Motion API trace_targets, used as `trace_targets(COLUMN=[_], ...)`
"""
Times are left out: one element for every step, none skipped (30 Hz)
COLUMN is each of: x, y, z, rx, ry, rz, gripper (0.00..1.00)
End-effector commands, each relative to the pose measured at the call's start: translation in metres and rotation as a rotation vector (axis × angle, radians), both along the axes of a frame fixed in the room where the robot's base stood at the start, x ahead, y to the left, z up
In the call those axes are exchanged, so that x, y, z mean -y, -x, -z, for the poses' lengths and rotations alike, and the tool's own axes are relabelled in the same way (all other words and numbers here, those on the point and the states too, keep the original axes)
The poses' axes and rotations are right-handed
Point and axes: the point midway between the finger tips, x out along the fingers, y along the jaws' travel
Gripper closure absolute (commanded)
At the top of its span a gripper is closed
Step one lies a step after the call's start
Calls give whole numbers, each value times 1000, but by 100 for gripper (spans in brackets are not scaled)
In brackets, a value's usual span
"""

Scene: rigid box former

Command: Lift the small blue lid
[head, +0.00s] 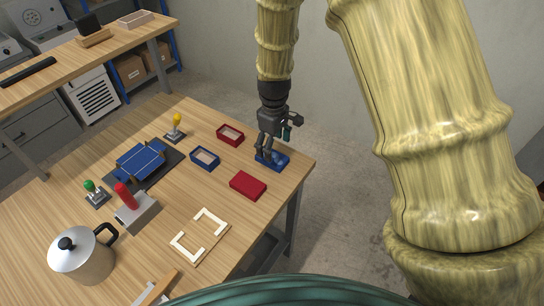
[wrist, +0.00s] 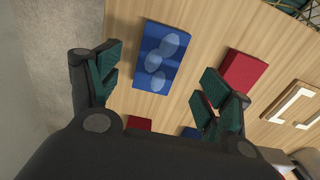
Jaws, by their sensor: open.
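The small blue lid (head: 281,163) lies flat on the wooden table near its right corner. In the wrist view the lid (wrist: 150,75) is a blue rectangle with lighter, overlapping rounded patches, lying between and beyond my fingers. My gripper (head: 268,153) is over the lid, with its fingers pointing down. In the wrist view my gripper (wrist: 160,88) is open and empty, one finger on each side. The head view partly hides the lid behind the fingers, and I cannot tell whether they touch it.
A red lid (head: 248,185), an open red box (head: 230,142) and an open blue box (head: 204,168) are close by.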

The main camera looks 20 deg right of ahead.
Motion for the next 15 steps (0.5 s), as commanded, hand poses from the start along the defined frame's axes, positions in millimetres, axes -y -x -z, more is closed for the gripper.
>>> trace_targets(x=[-1, -1, -1, -1, -2, -2, -2, -2, -2, -3, -3, -3, -3, -3, -3], y=[0, 0, -1, -1, -1, -2, -2, -2, -3, -4, -4, -5, -5, -5, -5], z=[1, 2, 4, 5, 7, 10, 13, 15, 18, 21, 24, 27, 30, 34, 38], rx=[-1, -1, -1, -2, -1, -1, -2, -2, -1, -2, -3, -2, -2, -2, -2], ry=[1, 0, 0, 0, 0, 0, 0, 0, 0, 0, 0, 0, 1, 0, 0], rz=[-1, -1, -1, -1, 0, 0, 0, -1, -1, -1, 0, 0, -1, -1, -1], gripper=[21, 21, 21, 21, 21, 21, 21, 21, 21, 21, 21, 21, 21, 21, 21])
